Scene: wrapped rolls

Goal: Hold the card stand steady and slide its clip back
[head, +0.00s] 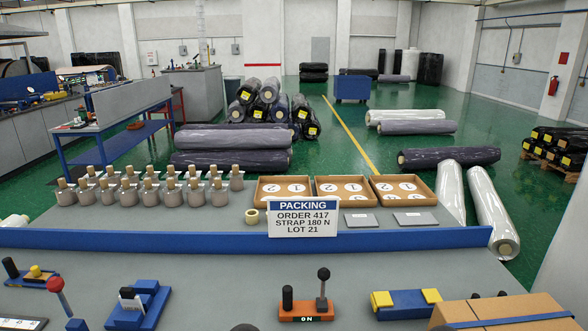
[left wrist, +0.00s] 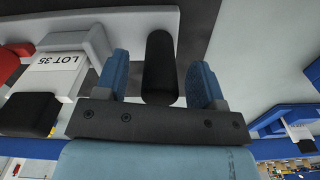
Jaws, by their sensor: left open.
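In the left wrist view, which shows things upside down, a card reading LOT 35 (left wrist: 58,63) sits on a pale grey block of the card stand. A black upright post (left wrist: 160,68) stands beside it on a light grey base (left wrist: 125,18). A black block (left wrist: 30,114) and a partly cut-off red piece (left wrist: 8,64) are next to the card; I cannot tell which part is the clip. My left gripper (left wrist: 158,85) is open, its blue fingers on either side of the post with visible gaps. My left gripper and right gripper are not in the head view.
The head view shows an orange base with a black-ball lever (head: 305,311), a blue stand (head: 140,305), a red-ball lever (head: 56,286) and a cardboard box (head: 500,308). A blue ledge (head: 200,242) crosses behind. The grey worktop is clear between them.

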